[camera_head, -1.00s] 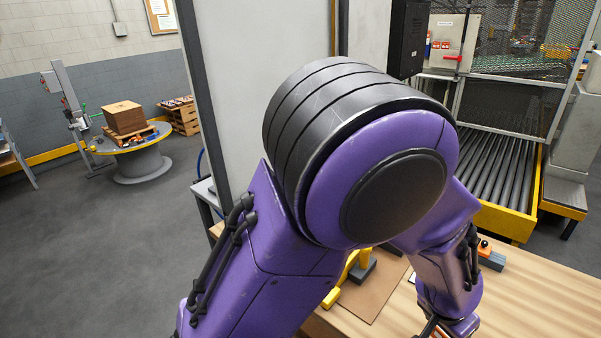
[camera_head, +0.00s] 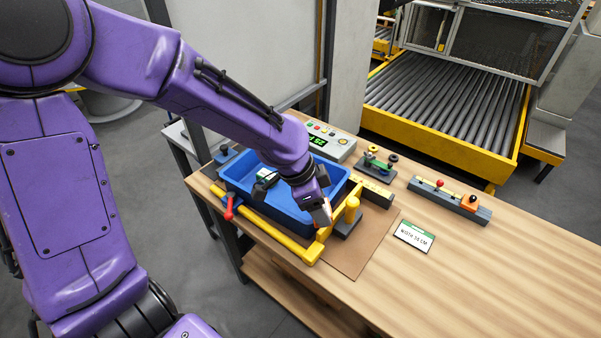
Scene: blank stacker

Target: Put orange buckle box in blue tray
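The blue tray (camera_head: 237,187) sits at the left end of the wooden table, with a dark item with a white and green top (camera_head: 266,176) inside. My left arm reaches in from the left, and my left gripper (camera_head: 322,220) points down at the tray's front right corner. A little white and orange shows at its fingertips, but I cannot tell whether it is shut or holds anything. A small orange block (camera_head: 472,202) sits on the right end of a grey bar; I cannot tell whether it is the orange buckle box. My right gripper is not in view.
A yellow frame (camera_head: 290,243) with a red-handled clamp (camera_head: 229,207) and a yellow post (camera_head: 352,208) borders the tray. A control box (camera_head: 328,146) stands behind it. A width sign (camera_head: 414,236) lies on the table. The front right table is clear.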

